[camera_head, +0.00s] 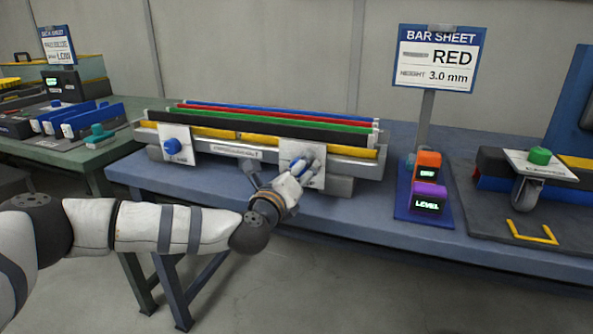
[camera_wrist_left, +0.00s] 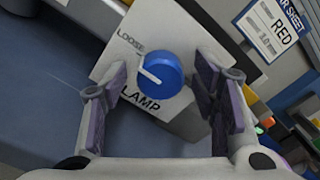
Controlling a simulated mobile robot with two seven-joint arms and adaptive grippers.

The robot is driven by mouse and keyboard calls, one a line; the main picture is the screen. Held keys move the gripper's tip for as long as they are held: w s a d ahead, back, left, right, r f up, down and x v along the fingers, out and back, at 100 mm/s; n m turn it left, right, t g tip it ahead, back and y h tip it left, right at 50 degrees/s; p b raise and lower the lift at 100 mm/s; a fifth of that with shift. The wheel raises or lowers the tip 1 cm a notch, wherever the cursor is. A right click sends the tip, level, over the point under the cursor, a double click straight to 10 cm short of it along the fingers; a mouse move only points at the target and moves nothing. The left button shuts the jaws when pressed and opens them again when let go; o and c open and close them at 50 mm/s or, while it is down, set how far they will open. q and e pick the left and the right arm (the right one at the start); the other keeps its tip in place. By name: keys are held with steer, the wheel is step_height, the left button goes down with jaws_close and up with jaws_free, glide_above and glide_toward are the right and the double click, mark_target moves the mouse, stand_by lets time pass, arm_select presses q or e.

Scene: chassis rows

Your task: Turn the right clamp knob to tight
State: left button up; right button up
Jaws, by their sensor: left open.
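The right clamp knob (camera_wrist_left: 160,75) is a round blue knob with a white pointer line, on a white plate (camera_wrist_left: 190,30). The pointer points left, toward the printed word LOOSE at the upper left. My left gripper (camera_wrist_left: 161,68) is open, one purple-padded finger on each side of the knob, with gaps visible. In the head view my left gripper (camera_head: 304,167) is in front of the right white plate (camera_head: 290,152) and largely hides the knob. The left clamp knob (camera_head: 170,148) is blue too, on its own white plate. My right gripper is not in view.
Blue, red, green and black bars (camera_head: 270,119) lie along the fixture on the blue table (camera_head: 215,183). A sign (camera_head: 437,58) reads BAR SHEET, RED, 3.0 mm. Orange and purple display boxes (camera_head: 428,180) and a caster unit (camera_head: 535,175) stand to the right.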

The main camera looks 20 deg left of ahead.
arm_select(q)
steer(key=c, duration=1.2)
steer(key=shift+o, duration=0.2)
